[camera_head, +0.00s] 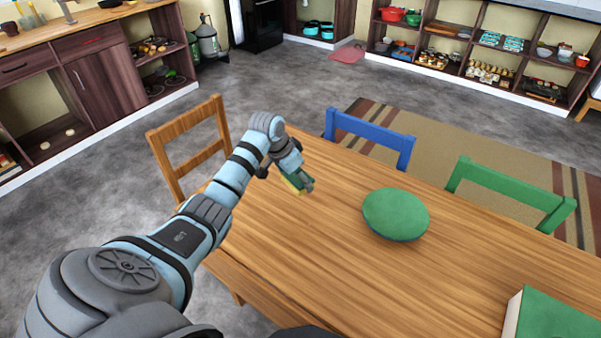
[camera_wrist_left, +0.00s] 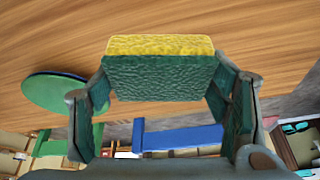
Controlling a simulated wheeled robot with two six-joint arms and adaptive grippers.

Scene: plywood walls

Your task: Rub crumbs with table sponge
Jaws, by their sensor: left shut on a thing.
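The sponge is yellow on one side and green on the other. In the left wrist view the sponge (camera_wrist_left: 160,70) sits between the two fingers of my left gripper (camera_wrist_left: 162,95), which is shut on it. In the head view my left gripper (camera_head: 298,180) is over the left end of the wooden table (camera_head: 300,240), with the sponge (camera_head: 290,187) showing as a small yellow edge. I cannot tell whether the sponge touches the tabletop. No crumbs can be made out. My right gripper is not in view.
A green round plate or bowl (camera_head: 396,213) stands mid-table. A green box-like object (camera_head: 550,318) is at the lower right. Wooden (camera_head: 190,145), blue (camera_head: 370,137) and green (camera_head: 510,190) chairs surround the table. The tabletop between gripper and plate is clear.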

